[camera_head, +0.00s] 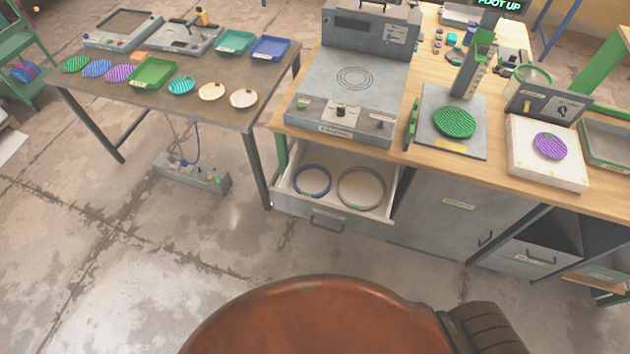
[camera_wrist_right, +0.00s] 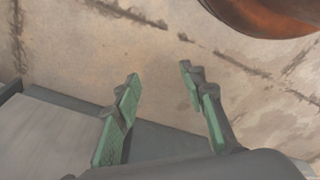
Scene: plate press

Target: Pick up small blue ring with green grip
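The small blue ring (camera_head: 312,181) lies in the open drawer (camera_head: 281,199) of the workbench, on the left side. A larger grey ring (camera_head: 361,188) lies to its right in the same drawer. Small green marks show at the front edges of the rings; the blue ring's green grip is too small to make out clearly. My right gripper (camera_wrist_right: 158,72) shows in the right wrist view, open and empty, its green-padded fingers wide apart above the floor. Neither ring shows in that view. My left gripper is not in view.
A grey press (camera_head: 350,85) stands on the workbench above the drawer. A side table (camera_head: 225,118) at left holds several coloured discs and trays. A grey box (camera_head: 192,172) lies on the floor. The floor before the drawer is clear.

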